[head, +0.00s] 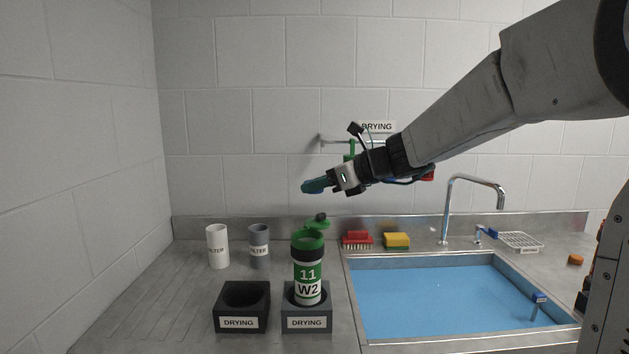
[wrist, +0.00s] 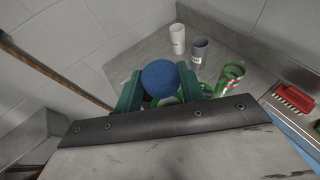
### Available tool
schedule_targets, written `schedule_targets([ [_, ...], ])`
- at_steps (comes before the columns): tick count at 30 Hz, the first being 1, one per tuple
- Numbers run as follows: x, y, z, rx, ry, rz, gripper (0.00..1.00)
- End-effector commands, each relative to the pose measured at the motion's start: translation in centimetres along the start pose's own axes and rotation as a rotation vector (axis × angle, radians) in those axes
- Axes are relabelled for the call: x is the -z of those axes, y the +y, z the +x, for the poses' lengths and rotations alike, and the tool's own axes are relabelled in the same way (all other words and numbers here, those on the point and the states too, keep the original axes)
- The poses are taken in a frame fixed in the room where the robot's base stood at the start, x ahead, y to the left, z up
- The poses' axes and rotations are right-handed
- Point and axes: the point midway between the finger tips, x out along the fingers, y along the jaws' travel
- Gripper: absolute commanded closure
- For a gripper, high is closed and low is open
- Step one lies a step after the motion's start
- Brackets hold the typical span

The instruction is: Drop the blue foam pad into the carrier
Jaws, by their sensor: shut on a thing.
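My gripper (head: 318,186) is shut on the round blue foam pad (wrist: 160,78), which sits between the green fingers in the wrist view. The carrier (head: 308,270) is a green and white tube labelled 11 W2. It stands upright in the right DRYING block, and its green lid (head: 317,224) is swung open at the top.
An empty dark DRYING block (head: 241,306) stands left of the carrier. A white filter (head: 217,247) and a grey filter (head: 259,246) stand behind. A red brush (head: 357,240), a yellow sponge (head: 396,240) and a blue water-filled sink (head: 440,295) with a tap are to the right.

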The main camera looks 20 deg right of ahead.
Motion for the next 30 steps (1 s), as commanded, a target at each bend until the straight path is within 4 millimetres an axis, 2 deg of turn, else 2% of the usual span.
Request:
schedule_targets([
  [4, 0.8, -0.1, 0.3, 0.0, 0.001, 0.005, 0.82],
  [15, 4.6, -0.1, 1.8, 0.001, 0.001, 0.005, 0.82],
  [28, 5.3, 0.1, 2.3, -0.001, 0.0, 0.002, 0.82],
  [29, 5.3, 0.1, 2.3, -0.001, 0.0, 0.002, 0.55],
  [30, 5.3, 0.1, 2.3, -0.001, 0.0, 0.002, 0.44],
])
